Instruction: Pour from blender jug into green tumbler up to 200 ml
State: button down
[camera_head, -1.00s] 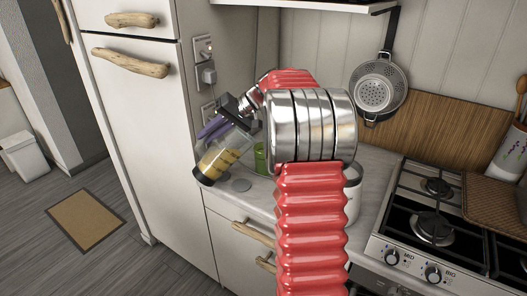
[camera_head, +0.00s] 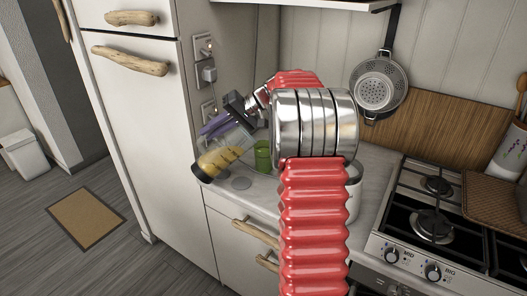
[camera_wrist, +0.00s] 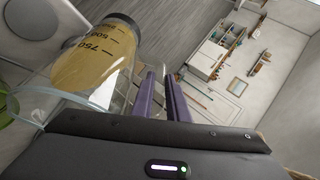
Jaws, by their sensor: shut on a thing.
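The clear blender jug (camera_head: 239,140) holds yellow liquid and is tilted above the counter, its dark base (camera_head: 201,171) low at the left and its upper end toward the right. In the wrist view the jug (camera_wrist: 95,85) shows dark volume marks, including 500 and 750, over the liquid. My gripper (camera_head: 213,125), with purple fingers, is shut on the jug; its fingers also show in the wrist view (camera_wrist: 160,95). The green tumbler (camera_head: 262,155) stands upright on the counter, right of the jug, beside my arm. Its contents and any stream are not visible.
A white pot (camera_head: 352,190) stands on the counter, partly behind my arm. The stove (camera_head: 450,225) is at the right, the white fridge (camera_head: 145,130) at the left. A colander (camera_head: 378,88) hangs on the back wall.

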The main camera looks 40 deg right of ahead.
jog(key=shift+s+d+r+m+t+y+p, duration=0.2)
jog(key=shift+d+r+t+y+p, duration=0.1)
jog(key=shift+d+r+y+p, duration=0.4)
jog(key=shift+s+d+r+m+t+y+p, duration=0.1)
jog(key=shift+d+r+m+t+y+p, duration=0.15)
jog(key=shift+d+r+y+p, duration=0.45)
dwell(1.9)
jog(key=shift+s+d+r+t+p, duration=0.2)
jog(key=shift+d+r+t+p, duration=0.25)
jog(key=shift+r+p, duration=0.5)
dwell(3.8)
